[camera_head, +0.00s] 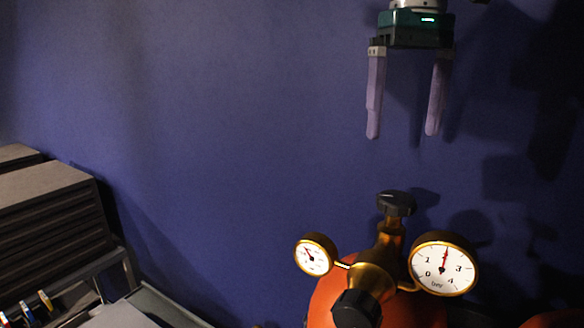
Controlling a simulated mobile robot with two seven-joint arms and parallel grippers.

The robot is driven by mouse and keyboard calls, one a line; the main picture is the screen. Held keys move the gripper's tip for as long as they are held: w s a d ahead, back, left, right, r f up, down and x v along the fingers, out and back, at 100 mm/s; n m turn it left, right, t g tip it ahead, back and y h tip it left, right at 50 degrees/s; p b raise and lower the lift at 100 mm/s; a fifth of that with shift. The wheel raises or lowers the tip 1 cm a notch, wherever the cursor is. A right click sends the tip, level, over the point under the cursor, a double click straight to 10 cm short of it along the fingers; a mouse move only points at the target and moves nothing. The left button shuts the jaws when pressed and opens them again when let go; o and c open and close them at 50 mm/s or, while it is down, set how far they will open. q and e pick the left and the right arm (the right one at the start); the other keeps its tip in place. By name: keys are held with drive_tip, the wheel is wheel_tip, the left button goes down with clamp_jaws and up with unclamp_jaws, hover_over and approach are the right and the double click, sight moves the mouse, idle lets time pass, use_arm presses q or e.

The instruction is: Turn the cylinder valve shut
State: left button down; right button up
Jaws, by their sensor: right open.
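The cylinder valve's black handwheel (397,203) sits on top of a brass valve body (378,264) at the lower right. Below it is the rounded orange-red top of the cylinder (327,298). A small gauge (314,255) is on the left of the brass body and a larger gauge (443,266) on the right. The larger gauge's red needle points nearly straight up. A black knob (357,308) faces me at the front. My right gripper (402,137) is open and empty, pointing down above the handwheel and apart from it. My left gripper is not in view.
A plain blue wall (220,130) fills the background. A grey slatted unit (50,215) stands at the left, with several small coloured items (46,300) below it. Another orange shape (553,319) shows at the lower right edge. The space left of the gripper looks clear.

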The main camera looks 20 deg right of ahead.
drive_tip(key=p, duration=0.3)
hover_over(396, 197)
wheel_tip(396, 197, down, 5)
drive_tip(key=shift+s+r, duration=0.1)
drive_tip(key=shift+r, duration=0.05)
wheel_tip(396, 197, down, 4)
drive_tip(key=shift+f+p, duration=0.15)
drive_tip(key=shift+p, duration=0.2)
drive_tip(key=shift+f, duration=0.45)
drive_tip(key=shift+c, duration=0.3)
drive_tip(key=c, duration=1.3)
